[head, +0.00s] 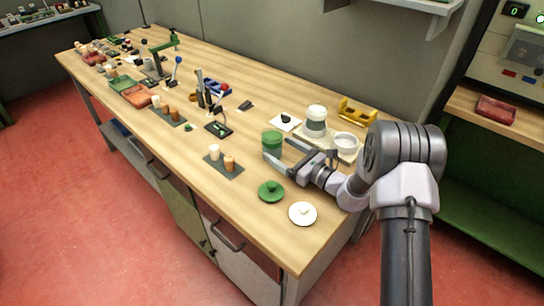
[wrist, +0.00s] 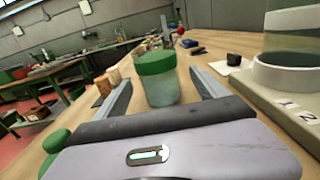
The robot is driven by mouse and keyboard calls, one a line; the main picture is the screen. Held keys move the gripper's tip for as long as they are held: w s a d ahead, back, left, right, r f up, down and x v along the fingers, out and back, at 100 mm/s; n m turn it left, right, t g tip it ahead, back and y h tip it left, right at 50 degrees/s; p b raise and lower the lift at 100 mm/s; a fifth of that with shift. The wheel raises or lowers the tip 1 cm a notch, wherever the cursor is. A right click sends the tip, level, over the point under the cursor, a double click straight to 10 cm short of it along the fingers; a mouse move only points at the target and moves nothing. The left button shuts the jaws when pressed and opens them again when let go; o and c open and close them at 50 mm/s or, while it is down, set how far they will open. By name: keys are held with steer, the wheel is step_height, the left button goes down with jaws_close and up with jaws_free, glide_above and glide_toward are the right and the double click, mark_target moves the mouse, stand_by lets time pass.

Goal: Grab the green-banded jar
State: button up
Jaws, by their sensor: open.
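The green-banded jar (head: 272,145) is a clear jar with a broad green band at its top. It stands upright on the wooden workbench (head: 300,246). In the wrist view the jar (wrist: 158,78) stands straight ahead, around the far ends of my fingers, with a finger to either side. My gripper (head: 281,153) is open, low over the bench, and reaches toward the jar from the right. In the wrist view my gripper (wrist: 160,88) shows its two grey fingers spread apart. I cannot tell whether either finger touches the jar.
A white-banded jar (head: 316,122) and a white dish (head: 346,142) stand on a board close behind my gripper. A green lid (head: 271,190) and a white lid (head: 302,213) lie in front. Cork stoppers (head: 214,153) stand on a dark mat (head: 224,168) to the left.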

mark_target(264, 140)
steer(key=x, duration=0.7)
steer(key=shift+a, duration=0.2)
jaws_close()
